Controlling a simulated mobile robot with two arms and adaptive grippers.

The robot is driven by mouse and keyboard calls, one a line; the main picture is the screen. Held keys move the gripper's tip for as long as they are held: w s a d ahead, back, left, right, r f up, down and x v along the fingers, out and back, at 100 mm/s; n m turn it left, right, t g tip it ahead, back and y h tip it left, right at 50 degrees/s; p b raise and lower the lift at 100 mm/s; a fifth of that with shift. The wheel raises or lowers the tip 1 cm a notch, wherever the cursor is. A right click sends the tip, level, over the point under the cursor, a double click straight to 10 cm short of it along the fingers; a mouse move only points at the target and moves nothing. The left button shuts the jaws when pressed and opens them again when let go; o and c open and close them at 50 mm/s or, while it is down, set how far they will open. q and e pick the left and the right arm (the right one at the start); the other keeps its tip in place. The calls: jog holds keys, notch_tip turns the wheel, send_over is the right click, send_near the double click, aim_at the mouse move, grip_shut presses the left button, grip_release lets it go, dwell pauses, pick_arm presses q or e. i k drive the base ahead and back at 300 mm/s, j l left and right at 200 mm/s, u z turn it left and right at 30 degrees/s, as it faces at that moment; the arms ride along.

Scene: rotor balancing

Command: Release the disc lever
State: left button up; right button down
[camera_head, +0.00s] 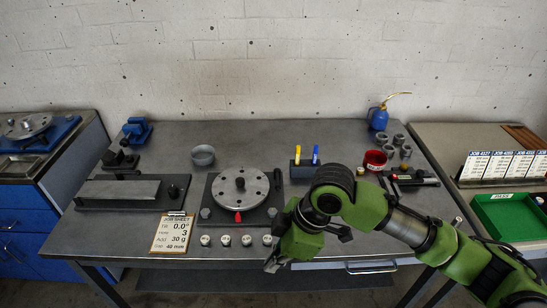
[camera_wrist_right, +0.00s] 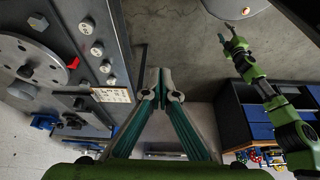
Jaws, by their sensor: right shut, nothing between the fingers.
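The grey rotor disc (camera_head: 254,184) with a ring of holes sits on a dark base plate (camera_head: 213,218) on the bench. A small red piece (camera_head: 238,217) shows at the disc's front edge; it also shows in the right wrist view (camera_wrist_right: 73,63). I cannot tell which part is the lever. My right gripper (camera_head: 273,264) is over the bench's front edge, apart from the disc and to its front right. Its fingers (camera_wrist_right: 160,84) are shut and empty. Another green arm in the wrist view ends in my left gripper (camera_wrist_right: 234,43), too small to read.
Several round weights (camera_head: 225,240) sit in a row before the disc. A job sheet (camera_head: 171,233) lies to their left. A pen block (camera_head: 303,169), a red cup (camera_head: 375,160) and a blue oil can (camera_head: 378,119) stand behind my right arm. A grey dish (camera_head: 203,155) stands behind the disc.

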aim_at(277, 172)
jog(key=i, duration=1.3)
